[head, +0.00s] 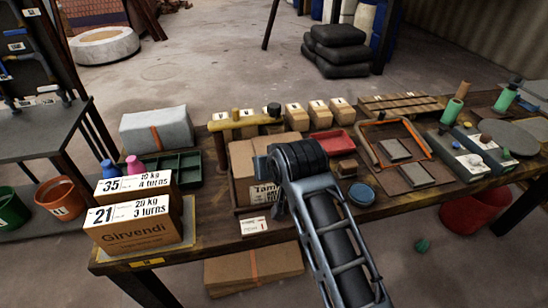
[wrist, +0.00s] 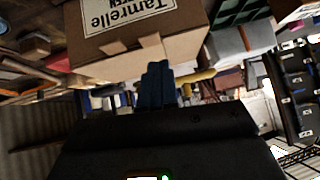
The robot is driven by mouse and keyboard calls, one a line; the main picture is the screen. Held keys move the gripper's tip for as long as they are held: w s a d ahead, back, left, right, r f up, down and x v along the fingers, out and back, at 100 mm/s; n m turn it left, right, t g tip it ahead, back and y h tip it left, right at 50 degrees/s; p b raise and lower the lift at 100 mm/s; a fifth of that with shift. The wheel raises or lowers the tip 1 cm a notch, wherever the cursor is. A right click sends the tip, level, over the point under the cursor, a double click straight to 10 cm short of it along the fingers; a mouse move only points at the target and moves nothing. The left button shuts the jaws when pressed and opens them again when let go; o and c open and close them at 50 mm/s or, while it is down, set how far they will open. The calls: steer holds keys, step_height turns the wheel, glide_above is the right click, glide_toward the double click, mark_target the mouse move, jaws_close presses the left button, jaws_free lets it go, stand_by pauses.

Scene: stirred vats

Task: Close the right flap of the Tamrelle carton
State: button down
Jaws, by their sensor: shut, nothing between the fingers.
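The Tamrelle carton (head: 242,160) stands on the workbench, its label partly showing and its right side hidden behind my arm. In the wrist view the carton (wrist: 190,38) appears upside down at the top, its label reading Tamrelle. A lighter cardboard edge (wrist: 150,54) runs along its lower border there; I cannot tell which flap it belongs to. In the head view the right flap is hidden. My gripper (wrist: 156,68) is shut and empty, its blue fingers close to the carton's edge; contact cannot be told. In the head view my gripper (head: 261,167) is partly hidden at the carton.
A yellow bar (head: 243,120) on a post stands just behind the carton. Two Girvendi boxes (head: 135,222) sit at the left, near a green compartment tray (head: 180,168). A red tray (head: 331,143) and blue round dish (head: 362,194) lie to the right.

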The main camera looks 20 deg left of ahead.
steer(key=a+r+v, duration=0.1)
steer(key=v, duration=1)
steer(key=s+d+f+m+t+h, duration=0.1)
steer(key=s+d+f+m+t, duration=0.1)
steer(key=s+d+f, duration=0.65)
steer(key=s+d+f+m+t, duration=0.3)
steer(key=s+d+f, duration=0.3)
steer(key=s+d, duration=0.5)
steer(key=s+d+r+t+h, duration=0.1)
steer(key=s+d+r+h, duration=0.1)
steer(key=s+d+r, duration=0.4)
steer(key=s+d+r+m+t+h, duration=0.1)
steer(key=s+d+r+t+h, duration=0.1)
steer(key=s+d+r, duration=0.4)
steer(key=s+d, duration=0.4)
steer(key=s, duration=0.4)
steer(key=shift+s+h+b, duration=0.35)
steer(key=shift+s+h, duration=0.05)
steer(key=shift+d, duration=0.1)
